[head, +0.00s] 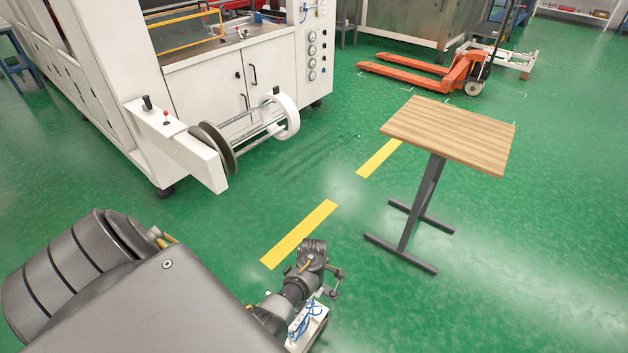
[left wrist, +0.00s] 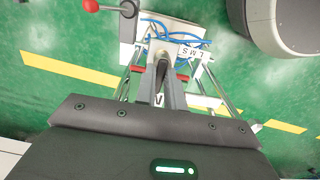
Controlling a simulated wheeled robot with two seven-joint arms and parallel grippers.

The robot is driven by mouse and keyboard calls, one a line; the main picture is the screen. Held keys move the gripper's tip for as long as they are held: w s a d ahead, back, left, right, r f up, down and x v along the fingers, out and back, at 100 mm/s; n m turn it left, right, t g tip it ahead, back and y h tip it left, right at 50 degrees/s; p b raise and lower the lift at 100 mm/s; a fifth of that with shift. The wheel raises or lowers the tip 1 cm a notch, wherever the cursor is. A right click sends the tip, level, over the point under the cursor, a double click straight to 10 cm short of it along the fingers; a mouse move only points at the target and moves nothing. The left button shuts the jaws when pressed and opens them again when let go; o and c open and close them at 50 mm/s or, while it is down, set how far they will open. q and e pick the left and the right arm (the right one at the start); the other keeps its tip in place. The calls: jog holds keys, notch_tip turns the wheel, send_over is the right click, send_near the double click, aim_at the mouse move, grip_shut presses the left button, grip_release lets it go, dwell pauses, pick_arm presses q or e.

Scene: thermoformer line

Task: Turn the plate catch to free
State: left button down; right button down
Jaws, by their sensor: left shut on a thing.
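In the left wrist view my left gripper (left wrist: 163,64) reaches up the middle with its fingers closed together. A red bar (left wrist: 182,77) shows on both sides of the fingertips, and I take it for the plate catch. Its middle is hidden between the fingers, so its exact setting cannot be read. Just past the fingertips is a white box (left wrist: 160,27) with blue hoses, beside a small panel lettered L M S (left wrist: 196,54). The hosed box also shows in the head view (head: 310,322) at the bottom, where the fingertips cannot be made out. My right gripper is in neither view.
A lever with a red ball (left wrist: 92,6) stands left of the hosed box. Bright metal rods (left wrist: 222,92) run either side of the fingers. A white machine (head: 180,160) with a roll holder, a wooden-topped table (head: 450,130) and an orange pallet truck (head: 430,75) stand farther off. Green floor between is clear.

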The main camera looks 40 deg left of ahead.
pick_arm(q)
jog(key=m+p, duration=0.2)
jog(key=m, duration=0.1)
jog(key=shift+w+r, duration=0.2)
jog(key=m, duration=0.2)
jog(key=m+p, duration=0.1)
jog(key=m, duration=0.1)
jog(key=m+p, duration=0.1)
jog(key=shift+w+m, duration=0.25)
jog(key=shift+m, duration=0.15)
jog(key=m, duration=0.1)
jog(key=m+p, duration=0.1)
jog(key=m, duration=0.3)
jog(key=shift+w+d+f+p, duration=0.1)
jog(key=shift+w+d+p, duration=0.15)
jog(key=shift+p, duration=0.1)
jog(key=shift+d+m, duration=0.2)
jog(key=shift+m, duration=1.7)
jog(key=c, duration=1.5)
grip_release()
